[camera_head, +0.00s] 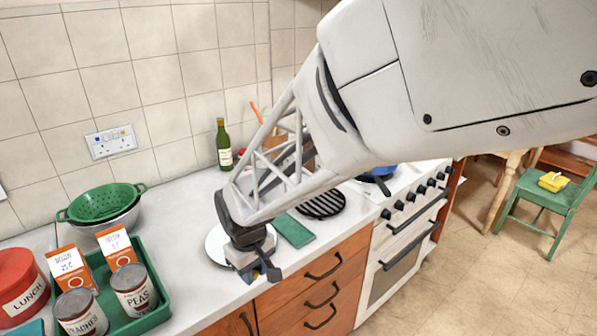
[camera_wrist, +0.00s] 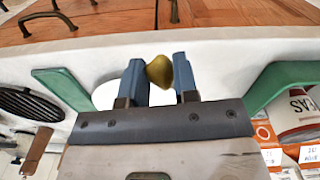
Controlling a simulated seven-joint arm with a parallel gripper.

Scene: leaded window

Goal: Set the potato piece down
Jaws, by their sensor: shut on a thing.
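My gripper (camera_wrist: 160,80) is shut on the potato piece (camera_wrist: 159,70), a small yellow-green lump between the two blue fingers in the wrist view. In the head view my gripper (camera_head: 264,264) is over the front of the counter, at the right side of a white plate (camera_head: 214,246). The potato piece cannot be made out there. The plate is partly hidden behind my gripper; part of it also shows in the wrist view (camera_wrist: 106,95). I cannot tell how high the piece is above the counter.
A green tray (camera_head: 172,312) with cans and cartons stands to the left. A flat green board (camera_head: 293,230) lies right of my gripper, with a black round grate (camera_head: 322,204) beyond it. A bottle (camera_head: 223,146) and a green colander (camera_head: 98,203) stand at the back.

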